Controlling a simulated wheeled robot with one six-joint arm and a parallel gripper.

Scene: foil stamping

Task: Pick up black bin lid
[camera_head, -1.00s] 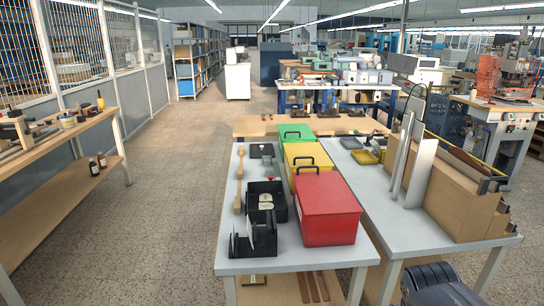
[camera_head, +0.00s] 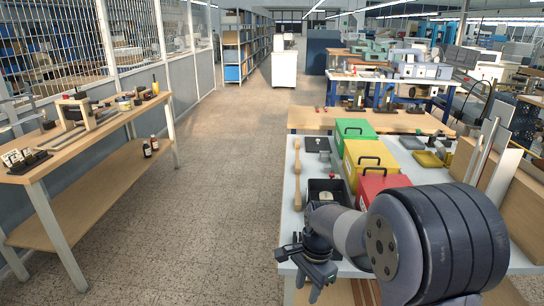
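A flat dark square piece with a small knob (camera_head: 317,145) lies at the far left of the grey-topped table; it looks like the black bin lid, but it is small in view. An open black bin (camera_head: 341,188) stands nearer on the same table, partly hidden by my arm, with a small pale-topped item in it. My gripper (camera_head: 304,274) hangs at the table's near left edge, short of the bin and well apart from the lid. Its dark fingers look spread, with nothing visible between them.
Green (camera_head: 354,131), yellow (camera_head: 372,158) and red (camera_head: 382,184) bins with black handles stand in a row right of the lid. A wooden mallet-like tool (camera_head: 297,175) lies along the left edge. A wooden workbench (camera_head: 113,140) stands left, across clear floor.

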